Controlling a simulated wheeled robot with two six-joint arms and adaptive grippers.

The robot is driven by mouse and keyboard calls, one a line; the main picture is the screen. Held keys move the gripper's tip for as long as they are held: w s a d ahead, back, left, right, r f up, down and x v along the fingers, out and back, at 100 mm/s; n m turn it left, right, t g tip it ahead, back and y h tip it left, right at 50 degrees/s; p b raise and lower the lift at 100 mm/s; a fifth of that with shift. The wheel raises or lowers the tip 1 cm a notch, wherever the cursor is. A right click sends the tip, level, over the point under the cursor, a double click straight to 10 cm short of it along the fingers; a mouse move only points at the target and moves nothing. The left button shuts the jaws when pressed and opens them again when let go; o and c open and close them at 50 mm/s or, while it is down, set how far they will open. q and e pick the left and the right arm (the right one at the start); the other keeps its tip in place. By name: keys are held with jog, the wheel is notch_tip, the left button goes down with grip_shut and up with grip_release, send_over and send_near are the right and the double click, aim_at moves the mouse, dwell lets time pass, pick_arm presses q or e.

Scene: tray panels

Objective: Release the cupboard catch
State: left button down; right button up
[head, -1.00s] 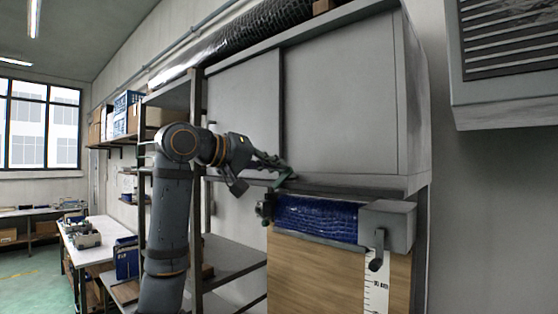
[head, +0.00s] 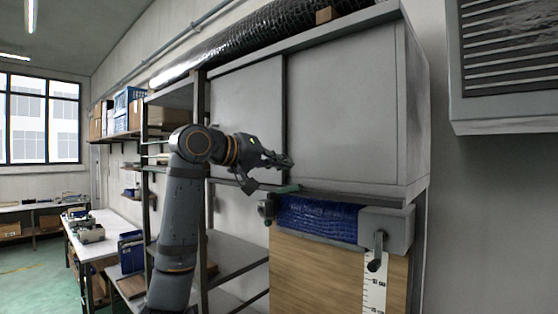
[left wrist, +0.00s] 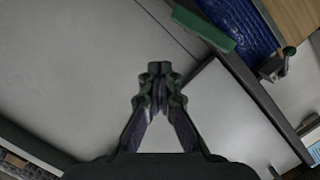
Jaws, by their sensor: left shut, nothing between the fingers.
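The grey cupboard (head: 345,110) hangs on the wall with two flat door panels meeting at a dark vertical seam. A green catch (head: 284,189) lies flat along its lower edge below the seam. The catch also shows in the left wrist view as a green bar (left wrist: 203,28). My left gripper (head: 287,162) is in front of the door near the seam, above the catch and apart from it. Its fingertips (left wrist: 160,72) are together with nothing between them. My right gripper is not in view.
Below the cupboard a blue roll (head: 318,218) sits above a wooden panel (head: 325,275), with a grey box and dark crank (head: 376,251) at its right. An open shelf rack (head: 235,262) stands at left. A louvred unit (head: 508,65) is at upper right.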

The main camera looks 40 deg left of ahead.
pick_arm(q)
jog(key=d+r+b+v, duration=0.1)
jog(key=b+v, duration=0.4)
jog(key=v, duration=0.5)
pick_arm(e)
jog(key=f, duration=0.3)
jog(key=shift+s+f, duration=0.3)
